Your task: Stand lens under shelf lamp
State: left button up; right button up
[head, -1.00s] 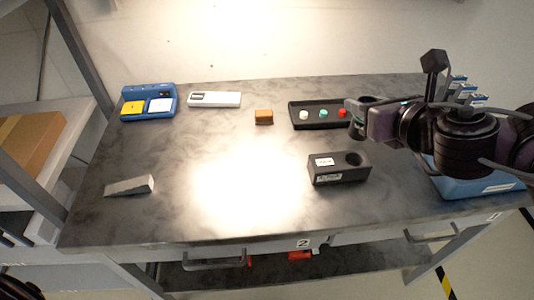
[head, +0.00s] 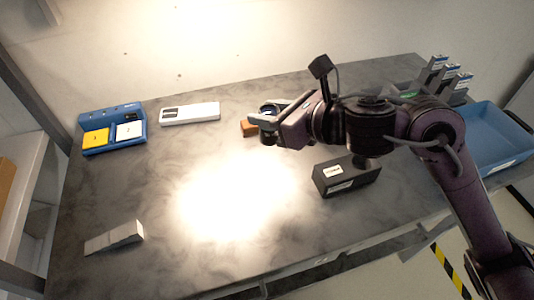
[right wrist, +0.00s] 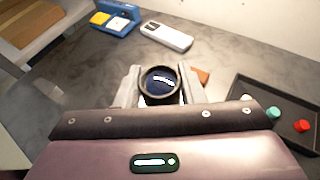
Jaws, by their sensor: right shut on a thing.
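My right gripper (head: 268,122) reaches in from the right and is shut on the lens (right wrist: 160,84), a short dark ring with bluish glass. It holds the lens above the table, near the small orange-brown block (head: 248,129). In the right wrist view the lens sits between the two grey fingers, its glass facing the camera. A bright pool of light (head: 235,190) lies on the dark marbled tabletop; the lamp itself is not in view. A black block (head: 330,180) stands right of the light, partly below my right arm. My left gripper is not in view.
A blue tray with yellow and white pads (head: 115,133) and a white device (head: 190,114) stand at the back left. A grey wedge (head: 114,238) lies front left. A black tray with coloured caps (right wrist: 275,118) is behind my arm. A blue bin (head: 495,135) stands right.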

aim_at(266, 132)
jog(key=f, duration=0.5)
jog(key=shift+w+a, duration=0.15)
jog(key=shift+a, duration=0.15)
notch_tip(266, 132, down, 2)
jog(key=shift+d+b, duration=0.1)
jog(key=shift+b, duration=0.25)
jog(key=shift+f, duration=0.2)
notch_tip(266, 132, down, 3)
jog(key=shift+f, duration=0.4)
jog(key=shift+f+b, duration=0.2)
jog(key=shift+b, duration=0.3)
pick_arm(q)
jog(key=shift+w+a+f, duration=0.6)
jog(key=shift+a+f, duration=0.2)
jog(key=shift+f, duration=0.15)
pick_arm(e)
jog(key=o, duration=1.1)
jog(key=shift+c, duration=0.2)
jog(key=shift+r, duration=0.1)
